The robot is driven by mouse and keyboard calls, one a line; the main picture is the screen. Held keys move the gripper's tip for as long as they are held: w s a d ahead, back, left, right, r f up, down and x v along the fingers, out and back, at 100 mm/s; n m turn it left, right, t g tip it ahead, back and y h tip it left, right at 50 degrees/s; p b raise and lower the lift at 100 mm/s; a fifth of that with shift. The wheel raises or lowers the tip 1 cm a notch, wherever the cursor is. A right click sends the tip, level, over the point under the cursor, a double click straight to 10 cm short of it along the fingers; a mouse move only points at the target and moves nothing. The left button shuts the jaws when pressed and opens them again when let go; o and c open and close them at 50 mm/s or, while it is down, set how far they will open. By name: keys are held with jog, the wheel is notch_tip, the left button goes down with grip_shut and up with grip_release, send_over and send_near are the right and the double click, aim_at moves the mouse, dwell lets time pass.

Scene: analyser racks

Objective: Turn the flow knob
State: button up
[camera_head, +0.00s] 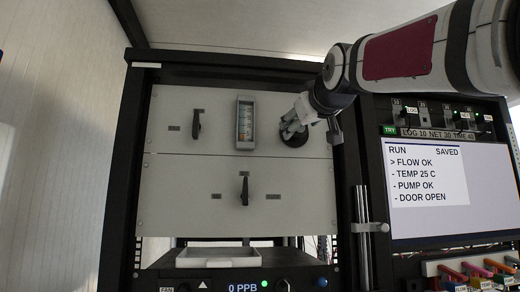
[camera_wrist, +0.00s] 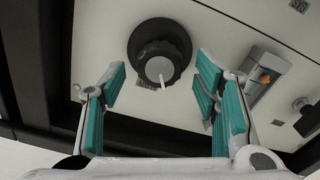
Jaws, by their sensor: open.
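The flow knob (camera_wrist: 160,52) is a round black knob with a grey face and a white pointer mark, on the pale upper panel. In the head view the knob (camera_head: 294,139) is partly hidden behind my gripper (camera_head: 294,124). In the wrist view my gripper (camera_wrist: 160,86) is open, with teal pads to the left and right of the knob's front. Nothing is between the pads except the view of the knob; I cannot tell whether either pad touches it.
A flow gauge tube (camera_head: 245,124) stands left of the knob. Black lever handles are on the upper panel (camera_head: 196,125) and lower panel (camera_head: 244,190). A screen (camera_head: 440,190) reading "FLOW OK" is at right. A vertical metal bar handle (camera_head: 363,232) juts out below my arm.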

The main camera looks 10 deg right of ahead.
jog(key=s, duration=1)
jog(key=shift+s+d, duration=0.1)
dwell(1.1)
